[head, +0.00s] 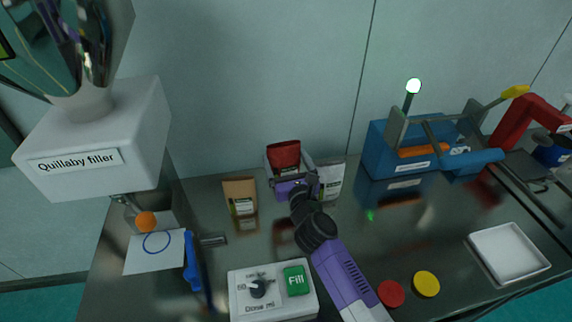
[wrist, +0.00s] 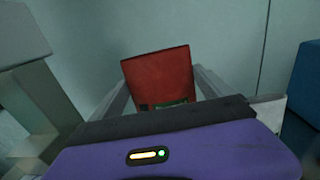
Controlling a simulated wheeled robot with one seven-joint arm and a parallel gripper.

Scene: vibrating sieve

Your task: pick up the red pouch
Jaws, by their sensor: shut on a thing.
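The red pouch (head: 284,153) stands upright near the back wall in the head view, behind my gripper. My gripper (head: 291,172) is shut on it, with a finger on either side of the pouch. In the wrist view the red pouch (wrist: 158,78) shows between the two fingers of my gripper (wrist: 160,88), tilted slightly. Its lower part is hidden behind the gripper's dark and purple body. I cannot tell whether its base touches the table.
A brown pouch (head: 240,195) stands close on the left and a white pouch (head: 330,180) close on the right. The filler (head: 95,145) is at the left and the blue sieve machine (head: 385,155) at the right. A control box (head: 240,302) and white tray (head: 508,252) are nearer.

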